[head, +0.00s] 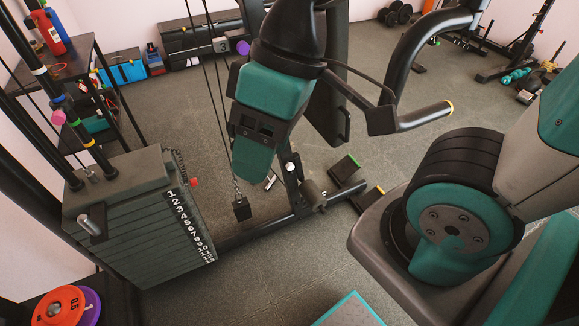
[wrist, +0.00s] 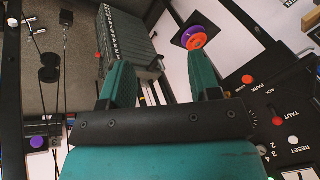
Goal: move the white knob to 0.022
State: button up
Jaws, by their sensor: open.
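A small pale round piece (head: 290,166) shows on the machine's upright in the head view; I cannot tell whether it is the white knob. A small pale round spot (wrist: 293,140) also sits near the RESET label on the dark control panel (wrist: 262,98) in the wrist view; it is too small to identify. My gripper (wrist: 162,68) shows its two teal fingers spread apart in the wrist view, with nothing held between them. The panel lies to the right of the fingers, apart from them.
A weight stack (head: 150,235) with numbered plates stands at left in the head view. Orange and purple discs (head: 58,306) are at its lower left. A shelf (head: 75,65) is at the left wall.

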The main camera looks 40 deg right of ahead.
aim_at(290, 165)
jog(key=u, duration=1.6)
jog(key=k, duration=0.6)
jog(key=z, duration=1.5)
